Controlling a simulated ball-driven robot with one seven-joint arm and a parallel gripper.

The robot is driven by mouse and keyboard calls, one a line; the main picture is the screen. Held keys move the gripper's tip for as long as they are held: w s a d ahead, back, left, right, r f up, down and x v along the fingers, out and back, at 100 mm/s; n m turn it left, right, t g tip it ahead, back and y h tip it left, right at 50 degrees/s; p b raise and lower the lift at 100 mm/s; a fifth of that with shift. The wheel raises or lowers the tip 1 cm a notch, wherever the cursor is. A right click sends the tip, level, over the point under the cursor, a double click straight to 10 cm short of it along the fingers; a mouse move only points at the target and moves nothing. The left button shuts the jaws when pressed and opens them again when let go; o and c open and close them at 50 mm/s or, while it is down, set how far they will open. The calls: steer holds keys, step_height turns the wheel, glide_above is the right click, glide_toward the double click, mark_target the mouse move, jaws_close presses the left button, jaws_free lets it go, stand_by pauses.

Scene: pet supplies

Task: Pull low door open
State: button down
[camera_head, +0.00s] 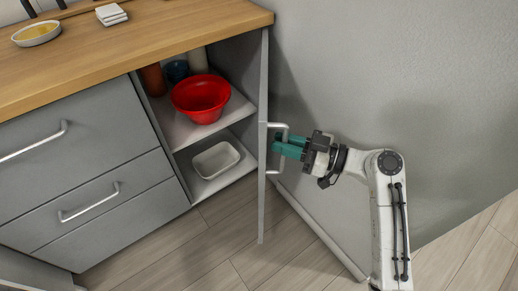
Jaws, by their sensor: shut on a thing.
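The low grey door (263,190) of the cabinet stands open, swung out from the right side of the cupboard and seen nearly edge-on. Its silver bar handle (284,127) is on the outer face, towards the right. My gripper (281,148) comes from the right, and its teal fingers are shut on the handle. The exact contact of the fingertips is partly hidden by the handle and the door edge. Inside the open cupboard are two shelf levels.
A red bowl (201,97) sits on the upper shelf and a white dish (216,160) on the lower one. Closed grey drawers (110,190) with bar handles are on the left. A wooden countertop (150,35) lies above. A grey wall is on the right, and wooden floor is clear in front.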

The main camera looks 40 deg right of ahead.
steer(key=shift+s+d+b, duration=0.15)
steer(key=shift+s+d, duration=0.2)
steer(key=shift+d, duration=0.3)
steer(key=shift+s+d+b, duration=0.1)
steer(key=shift+s+d, duration=0.25)
steer(key=shift+d, duration=0.35)
steer(key=shift+s+d+b, duration=0.15)
steer(key=shift+s+d, duration=0.2)
steer(key=shift+d, duration=0.3)
steer(key=shift+r, duration=0.1)
steer(key=c, duration=1.2)
jaws_free()
steer(key=shift+c, duration=0.2)
steer(key=s+a+r+p, duration=0.2)
steer(key=s+r+p, duration=0.4)
steer(key=s+r, duration=0.7)
steer(key=shift+s+a, duration=0.3)
steer(key=shift+a, duration=0.1)
